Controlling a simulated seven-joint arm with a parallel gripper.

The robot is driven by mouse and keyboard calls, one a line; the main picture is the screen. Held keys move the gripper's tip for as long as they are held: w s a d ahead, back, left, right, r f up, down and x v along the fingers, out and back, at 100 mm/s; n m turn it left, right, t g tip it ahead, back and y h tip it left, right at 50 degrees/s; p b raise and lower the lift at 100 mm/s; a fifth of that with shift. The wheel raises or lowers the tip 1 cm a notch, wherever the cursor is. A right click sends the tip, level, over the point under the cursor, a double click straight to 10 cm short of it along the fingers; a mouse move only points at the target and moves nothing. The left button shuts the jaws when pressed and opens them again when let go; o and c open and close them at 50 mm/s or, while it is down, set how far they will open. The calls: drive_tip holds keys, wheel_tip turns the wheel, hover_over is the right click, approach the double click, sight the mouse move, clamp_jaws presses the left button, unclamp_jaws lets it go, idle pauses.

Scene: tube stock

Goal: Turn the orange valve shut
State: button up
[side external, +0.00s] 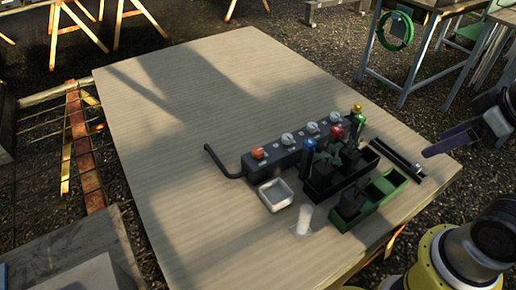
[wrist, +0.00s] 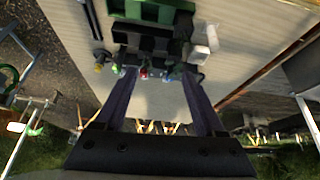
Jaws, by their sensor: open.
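The orange valve (side external: 258,153) is a small knob at the left end of a dark grey manifold block (side external: 290,147) on the table. Several white knobs sit in a row to its right on the same block. A black pipe (side external: 222,164) bends out from the block's left end. My gripper (side external: 432,151) is at the right, above the table's right edge and well apart from the valve. In the wrist view my gripper's two long dark fingers (wrist: 160,90) are spread wide with nothing held between them. I cannot make out the orange valve in the wrist view.
Black bins (side external: 318,190) and a green bin (side external: 352,219) with tubes and coloured caps stand in front of the manifold. A white tray (side external: 275,194) and a clear cup (side external: 303,221) are near them. A black rail (side external: 396,157) lies to the right. The table's (side external: 180,120) left and back are clear.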

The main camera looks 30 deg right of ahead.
drive_tip(key=w+r+n, duration=0.8)
drive_tip(key=r, duration=0.1)
drive_tip(key=n+g, duration=0.6)
drive_tip(key=n, duration=0.5)
hover_over(258, 150)
wheel_tip(258, 150, down, 20)
wheel_tip(258, 150, down, 13)
drive_tip(key=shift+r, duration=0.1)
drive_tip(key=shift+c, duration=0.4)
